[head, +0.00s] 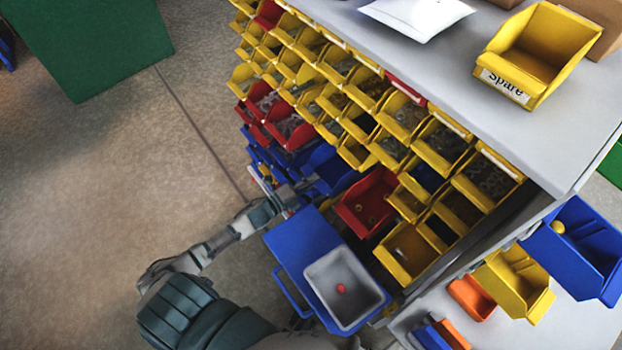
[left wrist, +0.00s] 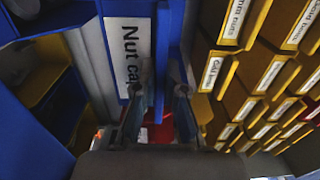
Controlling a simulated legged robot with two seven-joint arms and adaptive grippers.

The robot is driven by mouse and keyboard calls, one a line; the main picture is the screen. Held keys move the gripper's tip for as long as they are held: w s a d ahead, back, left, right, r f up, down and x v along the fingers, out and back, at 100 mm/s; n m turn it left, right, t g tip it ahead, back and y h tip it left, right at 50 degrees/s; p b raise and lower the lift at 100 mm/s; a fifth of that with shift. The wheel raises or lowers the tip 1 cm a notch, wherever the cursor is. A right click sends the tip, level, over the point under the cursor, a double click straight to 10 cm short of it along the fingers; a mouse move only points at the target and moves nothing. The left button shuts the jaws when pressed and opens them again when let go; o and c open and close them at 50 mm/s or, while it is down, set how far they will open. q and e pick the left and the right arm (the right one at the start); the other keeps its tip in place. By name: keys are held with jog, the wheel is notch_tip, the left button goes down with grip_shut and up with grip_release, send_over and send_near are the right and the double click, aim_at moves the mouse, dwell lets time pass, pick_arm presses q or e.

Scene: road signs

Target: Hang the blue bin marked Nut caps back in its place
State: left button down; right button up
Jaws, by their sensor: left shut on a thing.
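The blue bin marked Nut caps (left wrist: 129,48) fills the upper middle of the left wrist view. Its white label is turned on its side and the last letters are hidden by a finger. My left gripper (left wrist: 160,95) is shut on this bin's blue wall, one finger on each side. In the head view my left gripper (head: 288,196) is at the lower front of the bin rack, beside blue bins (head: 333,172). From there I cannot tell clearly which blue bin is held. My right gripper is not in view.
Yellow bins (head: 440,150) and a red bin (head: 367,203) hang close to the gripper. A blue cart (head: 297,240) with a grey tray (head: 345,285) stands just below it. A yellow Spare bin (head: 535,55) is on the rack top. Floor at left is open.

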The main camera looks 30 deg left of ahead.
pick_arm(q)
jog(key=shift+a, duration=0.15)
jog(key=c, duration=1.2)
grip_release()
jog(key=shift+f, duration=0.1)
jog(key=v, duration=1.2)
